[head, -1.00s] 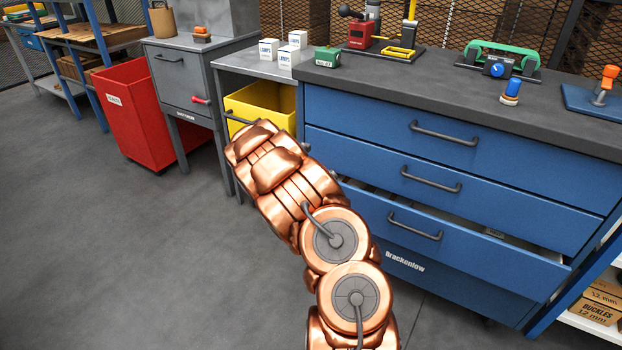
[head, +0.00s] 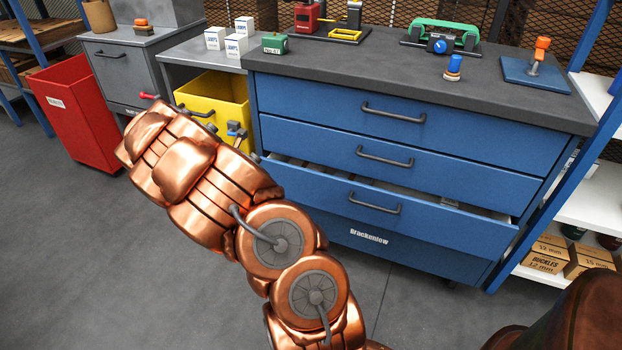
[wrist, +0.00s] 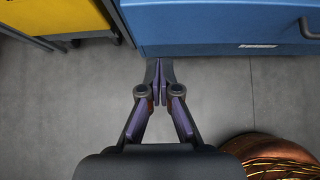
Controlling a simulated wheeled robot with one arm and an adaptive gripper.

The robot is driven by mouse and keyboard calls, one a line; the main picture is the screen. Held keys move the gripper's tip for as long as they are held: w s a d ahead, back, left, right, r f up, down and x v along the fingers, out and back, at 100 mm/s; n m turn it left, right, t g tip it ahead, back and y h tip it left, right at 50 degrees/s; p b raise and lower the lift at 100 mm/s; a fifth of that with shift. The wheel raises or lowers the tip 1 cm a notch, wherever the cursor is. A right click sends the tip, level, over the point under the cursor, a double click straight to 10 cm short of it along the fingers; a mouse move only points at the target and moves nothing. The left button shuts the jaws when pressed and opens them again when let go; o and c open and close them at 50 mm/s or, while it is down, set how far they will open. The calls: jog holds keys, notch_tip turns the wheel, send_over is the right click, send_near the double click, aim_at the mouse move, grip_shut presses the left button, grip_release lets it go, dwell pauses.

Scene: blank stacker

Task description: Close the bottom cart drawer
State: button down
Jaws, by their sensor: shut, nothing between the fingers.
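The blue cart (head: 300,100) stands right of centre in the head view. Its bottom drawer (head: 445,222) is pulled partly out, with a dark gap and some contents showing behind its front. The drawer's grey bar handle (head: 375,203) is in the middle of the front. My gripper (wrist: 160,65) is shut and empty in the wrist view. Its tips point toward the lower edge of a blue cart front (wrist: 205,25), left of a handle (wrist: 311,28); I cannot tell if they touch. In the head view my copper arm largely hides the gripper, near the cart's left side.
A yellow bin (head: 215,98) sits under a grey bench left of the cart. A red bin (head: 75,115) stands farther left. Shelves with cardboard boxes (head: 540,255) are at the right. Grey floor is open in front of the cart and to the left.

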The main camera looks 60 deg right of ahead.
jog(key=s+d+f+n+g+h+b, duration=0.1)
jog(key=s+d+f+g, duration=0.2)
jog(key=s, duration=0.4)
jog(key=s+f+n+g, duration=0.2)
jog(key=s+f+g, duration=0.1)
jog(key=s+f, duration=0.3)
jog(key=n+g+h+b, duration=0.1)
jog(key=n+g+h, duration=0.4)
jog(key=n+g, duration=0.1)
send_near(361, 203)
notch_tip(361, 203, up, 2)
jog(key=a, duration=0.2)
jog(key=b+x, duration=0.1)
jog(key=x, duration=0.4)
jog(key=b+x, duration=0.1)
jog(key=x, duration=0.4)
jog(key=shift+s+a+b, duration=0.1)
jog(key=shift+s+b, duration=0.2)
jog(key=shift+s, duration=0.15)
jog(key=shift+w+d+b, duration=0.15)
jog(key=shift+w+d, duration=0.05)
jog(key=shift+d, duration=0.35)
jog(key=shift+w+d+b, duration=0.15)
jog(key=shift+d, duration=0.4)
jog(key=shift+w+d, duration=0.2)
jog(key=shift+d, duration=0.55)
jog(key=shift+r, duration=0.1)
